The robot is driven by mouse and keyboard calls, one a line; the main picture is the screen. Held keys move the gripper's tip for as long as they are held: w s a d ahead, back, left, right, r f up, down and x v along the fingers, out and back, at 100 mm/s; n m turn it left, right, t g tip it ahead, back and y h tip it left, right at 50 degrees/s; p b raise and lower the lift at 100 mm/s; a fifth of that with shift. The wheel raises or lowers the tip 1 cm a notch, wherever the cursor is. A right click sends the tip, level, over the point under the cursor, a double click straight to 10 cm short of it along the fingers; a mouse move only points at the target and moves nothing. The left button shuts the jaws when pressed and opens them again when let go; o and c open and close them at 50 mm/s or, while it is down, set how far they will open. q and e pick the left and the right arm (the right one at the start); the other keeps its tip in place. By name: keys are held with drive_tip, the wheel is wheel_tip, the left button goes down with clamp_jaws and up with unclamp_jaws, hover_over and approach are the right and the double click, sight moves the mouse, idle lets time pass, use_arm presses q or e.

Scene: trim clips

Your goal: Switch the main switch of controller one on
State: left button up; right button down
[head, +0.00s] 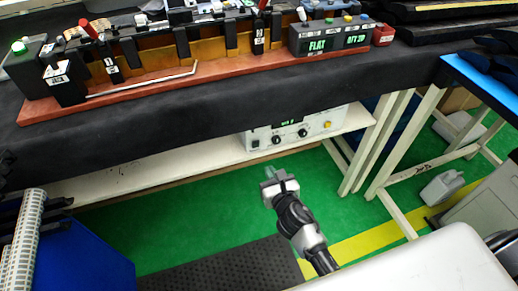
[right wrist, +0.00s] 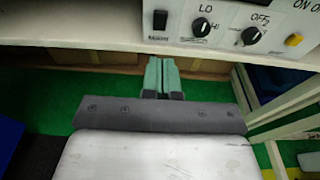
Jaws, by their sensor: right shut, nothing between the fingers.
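A white controller box (head: 318,127) with a small green-lit display, two black knobs and a yellow button stands on the shelf under the bench. My left gripper is not in view.
The white shelf edge (head: 215,160) runs just above my right gripper. White table legs (head: 375,140) stand to the right. The bench above holds a red-brown fixture board (head: 150,88) and a FLAT display box (head: 317,44). A blue bin (head: 85,262) is at lower left.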

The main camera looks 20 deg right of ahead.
approach(256, 144)
drive_tip(key=w+f, duration=0.2)
drive_tip(key=w, duration=0.4)
drive_tip(key=shift+w+a+r, duration=0.15)
drive_tip(key=shift+w+r, duration=0.15)
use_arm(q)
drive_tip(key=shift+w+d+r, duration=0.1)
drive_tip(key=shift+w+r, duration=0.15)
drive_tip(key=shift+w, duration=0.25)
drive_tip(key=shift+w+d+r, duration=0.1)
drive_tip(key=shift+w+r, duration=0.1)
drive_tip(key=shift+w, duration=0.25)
use_arm(e)
drive_tip(key=shift+w, duration=0.35)
drive_tip(key=shift+r, duration=0.1)
